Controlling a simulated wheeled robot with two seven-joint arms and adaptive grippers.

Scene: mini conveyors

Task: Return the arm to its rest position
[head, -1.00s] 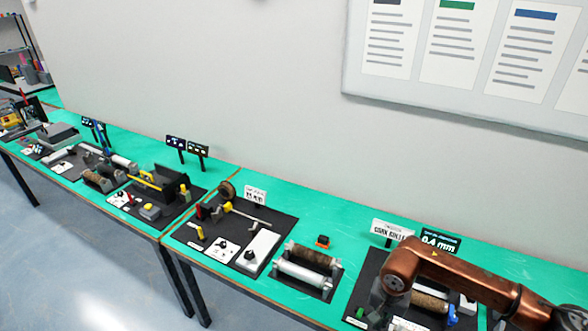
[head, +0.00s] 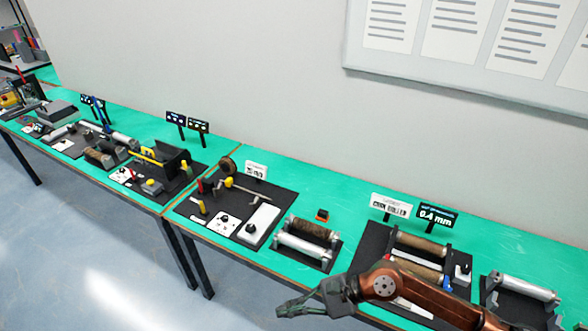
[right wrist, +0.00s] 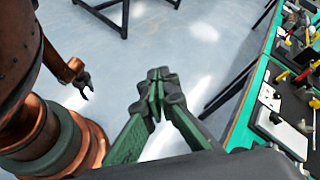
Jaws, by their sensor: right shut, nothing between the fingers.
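My right arm is copper and comes in from the bottom right of the head view. Its dark green gripper (head: 288,307) hangs over the floor in front of the table's front edge, clear of the stations. In the right wrist view the fingertips (right wrist: 156,82) meet with nothing between them, above the grey floor. My left gripper (right wrist: 83,86) shows small at the left of the right wrist view, beside a copper arm, over the floor. Whether its fingers are open is too small to tell. It is not in the head view.
A long green-topped table (head: 350,215) carries several black conveyor stations. The roller station (head: 418,246) lies behind my right forearm, which hides part of it. Another roller unit (head: 525,287) is at the right. Small signs (head: 438,215) stand at the back. The floor (head: 100,250) in front is free.

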